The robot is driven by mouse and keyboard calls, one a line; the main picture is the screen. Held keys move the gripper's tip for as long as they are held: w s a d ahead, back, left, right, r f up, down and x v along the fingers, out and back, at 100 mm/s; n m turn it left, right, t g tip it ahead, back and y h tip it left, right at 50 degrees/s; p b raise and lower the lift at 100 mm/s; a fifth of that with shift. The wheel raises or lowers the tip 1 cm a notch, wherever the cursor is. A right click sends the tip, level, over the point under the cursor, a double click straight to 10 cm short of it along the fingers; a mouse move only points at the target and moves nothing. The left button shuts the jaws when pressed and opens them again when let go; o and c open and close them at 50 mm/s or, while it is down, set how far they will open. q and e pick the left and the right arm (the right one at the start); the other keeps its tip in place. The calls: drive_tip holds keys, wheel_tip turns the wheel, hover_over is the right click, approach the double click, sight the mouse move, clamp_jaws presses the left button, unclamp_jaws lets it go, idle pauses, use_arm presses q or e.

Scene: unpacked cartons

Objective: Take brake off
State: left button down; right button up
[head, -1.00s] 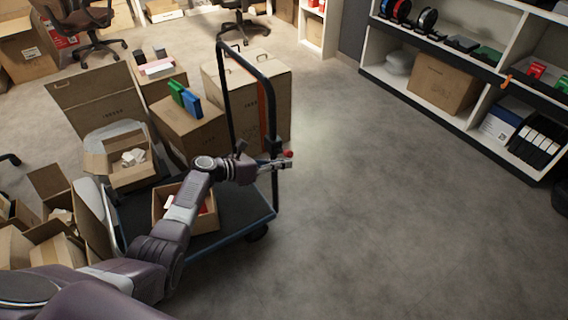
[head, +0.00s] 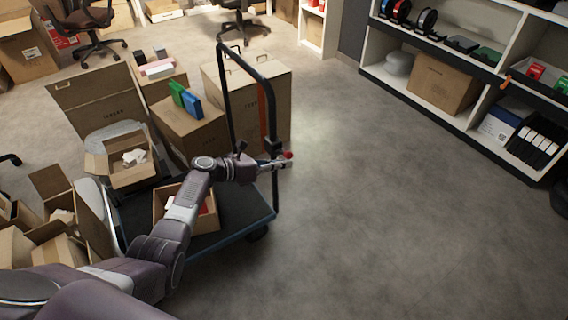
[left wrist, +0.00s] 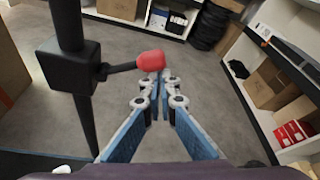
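The brake lever is a short dark arm ending in a red knob (left wrist: 151,60), mounted on a black block (left wrist: 68,66) on the cart's handle post. The knob also shows in the head view (head: 288,155), at the right side of the blue-edged cart (head: 240,236). My left gripper (left wrist: 161,78) has its fingertips close together, just below the knob in the wrist view. The knob is not between the fingers, and I cannot tell whether the tips touch it. My right gripper is not in view.
An open carton (head: 204,222) stands on the cart, partly behind my left arm. More cartons (head: 190,128) crowd the left and back. Shelves (head: 470,112) line the right wall. The floor (head: 390,220) right of the cart is clear.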

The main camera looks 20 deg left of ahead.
use_arm(q)
drive_tip(key=v, duration=0.8)
idle(0.5)
